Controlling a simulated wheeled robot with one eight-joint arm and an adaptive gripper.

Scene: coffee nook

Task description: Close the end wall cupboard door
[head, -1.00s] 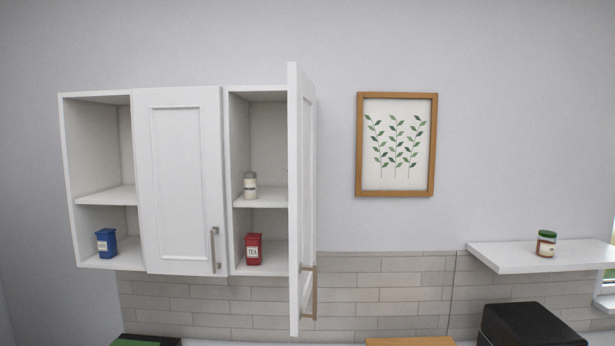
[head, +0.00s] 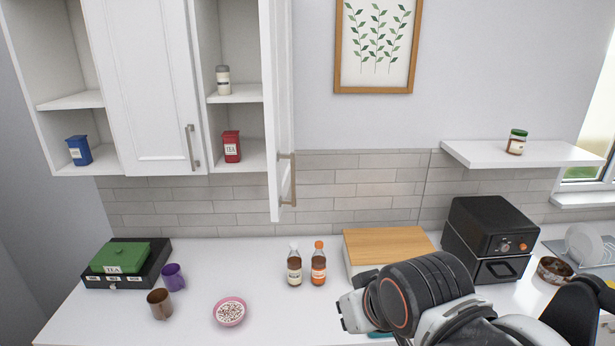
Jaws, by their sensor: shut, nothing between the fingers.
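The end wall cupboard door (head: 270,110) is a white panel standing wide open at the right end of the wall cupboard. It sticks out toward me, and its bar handle (head: 288,180) is low on its right-hand face. The open compartment (head: 237,155) left of it holds a red tea tin and a pale jar. My gripper (head: 345,313) is at the lower right, above the counter, below and right of the door and well apart from it. It is shut and empty, and my arm's wrist hides part of it.
Two bottles (head: 306,264), a wooden board (head: 388,246) and a black oven (head: 490,238) stand along the counter. A pink bowl (head: 230,312), mugs (head: 166,288) and a green tea box (head: 120,256) are left. A wall shelf (head: 560,155) is right. The air before the door is clear.

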